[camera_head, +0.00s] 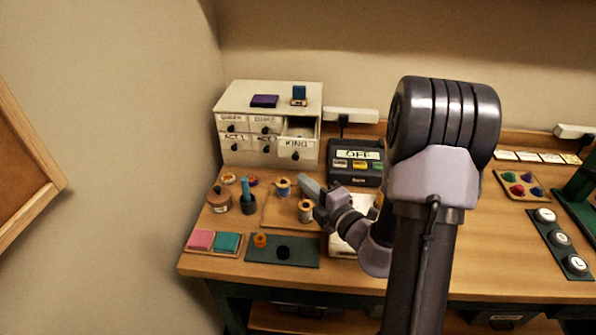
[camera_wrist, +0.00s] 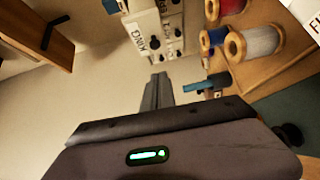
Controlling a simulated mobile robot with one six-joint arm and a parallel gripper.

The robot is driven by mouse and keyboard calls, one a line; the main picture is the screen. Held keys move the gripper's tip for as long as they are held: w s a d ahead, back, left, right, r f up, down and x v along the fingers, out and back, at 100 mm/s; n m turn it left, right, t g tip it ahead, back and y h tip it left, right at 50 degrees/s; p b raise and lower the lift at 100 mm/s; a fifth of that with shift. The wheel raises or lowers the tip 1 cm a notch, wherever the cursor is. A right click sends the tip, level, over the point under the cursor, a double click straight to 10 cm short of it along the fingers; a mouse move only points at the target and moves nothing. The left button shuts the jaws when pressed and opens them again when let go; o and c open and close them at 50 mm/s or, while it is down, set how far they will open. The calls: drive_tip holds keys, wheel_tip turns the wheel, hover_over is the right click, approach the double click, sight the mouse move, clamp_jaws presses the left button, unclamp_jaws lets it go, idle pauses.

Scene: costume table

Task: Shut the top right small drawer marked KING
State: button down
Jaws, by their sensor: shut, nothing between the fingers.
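A cream drawer cabinet (camera_head: 228,107) stands at the back left of the table. Its top right small drawer, marked KING (camera_head: 296,152), is pulled out toward the front, and its open inside shows. The drawer has a dark round knob. In the wrist view the KING drawer front (camera_wrist: 142,36) is at the top, turned on its side. My gripper (camera_head: 305,181) is in front of and below the drawer, apart from it. Its fingers (camera_wrist: 157,82) are shut together and empty.
Thread spools (camera_head: 306,211) stand on a board below my gripper. A dark bottle with a blue top (camera_head: 248,198) and a brown jar (camera_head: 219,200) are to the left.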

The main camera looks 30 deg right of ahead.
drive_tip(key=w+d+b, duration=0.1)
drive_tip(key=w+d, duration=0.1)
drive_tip(key=w, duration=0.5)
